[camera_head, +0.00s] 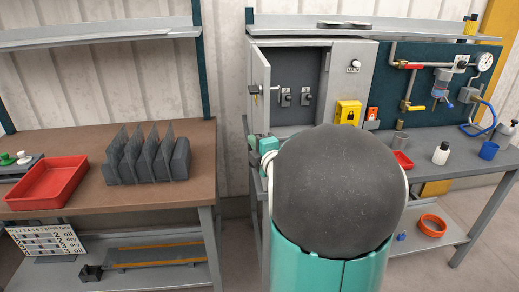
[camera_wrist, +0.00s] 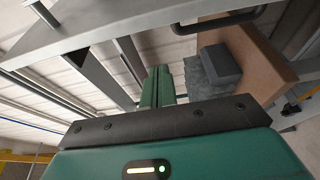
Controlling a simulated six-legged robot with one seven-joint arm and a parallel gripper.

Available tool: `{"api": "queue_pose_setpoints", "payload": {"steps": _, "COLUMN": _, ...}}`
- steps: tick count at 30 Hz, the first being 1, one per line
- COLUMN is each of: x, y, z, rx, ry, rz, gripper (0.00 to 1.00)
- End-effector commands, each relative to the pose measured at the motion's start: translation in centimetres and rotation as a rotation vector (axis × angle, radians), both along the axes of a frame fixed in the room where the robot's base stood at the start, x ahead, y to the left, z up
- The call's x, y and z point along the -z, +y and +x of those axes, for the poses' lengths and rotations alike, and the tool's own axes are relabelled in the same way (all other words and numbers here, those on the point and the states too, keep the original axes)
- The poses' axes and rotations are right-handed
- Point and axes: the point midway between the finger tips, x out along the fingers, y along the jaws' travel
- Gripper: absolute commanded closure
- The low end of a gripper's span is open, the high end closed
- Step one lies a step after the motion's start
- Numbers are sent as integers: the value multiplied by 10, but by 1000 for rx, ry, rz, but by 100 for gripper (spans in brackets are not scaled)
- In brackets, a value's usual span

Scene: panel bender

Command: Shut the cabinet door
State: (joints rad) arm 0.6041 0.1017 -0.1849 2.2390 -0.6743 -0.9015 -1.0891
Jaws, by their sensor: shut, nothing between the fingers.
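The grey cabinet (camera_head: 358,100) stands on the right bench in the head view. Its door (camera_head: 261,82) is hinged at the left side and stands open, swung out toward me, with a small latch on its face. Inside the cabinet are dark switches (camera_head: 305,97) on a grey back wall. My gripper shows in the wrist view (camera_wrist: 160,85) with its teal fingers together and nothing between them. In the head view my dark round arm joint hides most of the arm and the cabinet's lower front. I cannot tell whether my gripper touches the door.
The left bench holds a red tray (camera_head: 48,182) and a dark slotted rack (camera_head: 146,157). A yellow padlock box (camera_head: 347,112) is on the cabinet front. Right of it are pipes with a gauge (camera_head: 484,62), a white bottle (camera_head: 441,153) and a blue cup (camera_head: 488,150). A gap separates the benches.

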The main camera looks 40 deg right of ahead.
Motion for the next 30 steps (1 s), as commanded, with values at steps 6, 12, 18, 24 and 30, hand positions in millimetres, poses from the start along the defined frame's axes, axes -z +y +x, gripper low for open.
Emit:
{"api": "queue_pose_setpoints", "payload": {"steps": 6, "x": 0, "y": -18, "z": 24, "rx": 3, "ry": 0, "rz": -1, "gripper": 100}}
{"api": "queue_pose_setpoints", "payload": {"steps": 12, "x": 0, "y": -35, "z": 11, "rx": -2, "ry": -1, "rz": 0, "gripper": 100}}
{"api": "queue_pose_setpoints", "payload": {"steps": 18, "x": 0, "y": -39, "z": 8, "rx": -4, "ry": 0, "rz": 0, "gripper": 100}}
{"api": "queue_pose_setpoints", "payload": {"steps": 24, "x": 0, "y": -39, "z": 8, "rx": -4, "ry": 0, "rz": 0, "gripper": 100}}
{"api": "queue_pose_setpoints", "payload": {"steps": 30, "x": 0, "y": -44, "z": 4, "rx": -11, "ry": 1, "rz": 1, "gripper": 100}}
